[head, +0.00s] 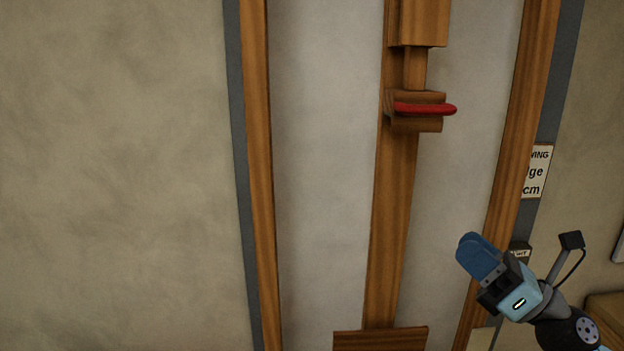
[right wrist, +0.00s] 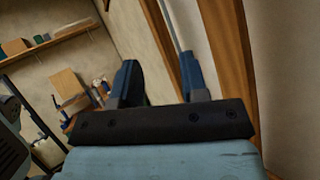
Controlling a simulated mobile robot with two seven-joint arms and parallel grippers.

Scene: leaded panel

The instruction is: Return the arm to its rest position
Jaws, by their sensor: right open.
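My right gripper (head: 470,250) is at the lower right of the head view, in front of the right wooden upright of the panel (head: 325,150). Its blue fingers point up and to the left. It is empty and apart from the panel's red handle (head: 425,109), which sits on a wooden block on the middle upright. In the right wrist view the two blue fingers of the gripper (right wrist: 160,85) stand well apart with nothing between them. My left gripper is in neither view.
A white sign (head: 536,171) with cut-off lettering hangs right of the panel. A wooden surface (head: 606,308) shows at the lower right edge. The right wrist view shows a wall shelf (right wrist: 45,50) with small items and a cluttered bench area (right wrist: 75,100). Bare wall (head: 115,170) fills the head view's left.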

